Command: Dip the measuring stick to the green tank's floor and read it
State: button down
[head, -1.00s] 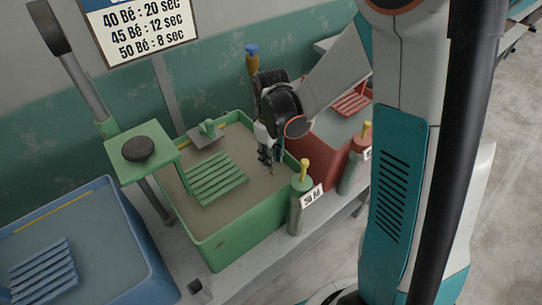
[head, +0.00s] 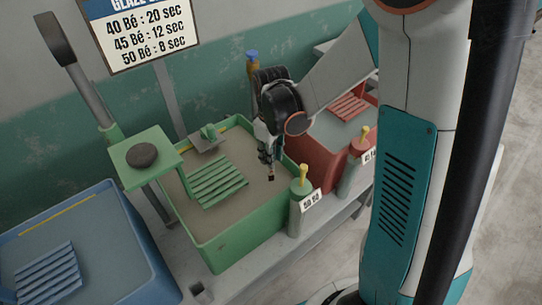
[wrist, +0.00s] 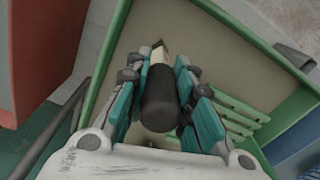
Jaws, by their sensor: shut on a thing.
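The green tank (head: 236,247) stands in the middle of the head view, holding a brown surface and a green slatted rack (head: 217,181). My gripper (head: 267,158) is over its right part. In the wrist view my gripper (wrist: 158,90) is shut on a dark cylindrical piece (wrist: 160,98) with a pale, dark-tipped end beyond it; I take this to be the measuring stick. In the head view only a short dark end (head: 271,177) shows below the fingers. I cannot tell whether it touches the brown surface. No markings on it are readable, and the tank's floor is hidden.
A blue tank (head: 110,225) is at the left and a red tank (head: 312,170) behind right. A green post platform (head: 165,148) with a dark disc overhangs the green tank's left side. A labelled green-capped cylinder (head: 296,215) stands by its right front. A sign (head: 140,32) hangs behind.

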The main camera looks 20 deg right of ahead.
notch_tip(320, 180, up, 26)
jog(key=p, duration=1.7)
jog(key=shift+r+p, duration=0.1)
jog(key=shift+p, duration=0.2)
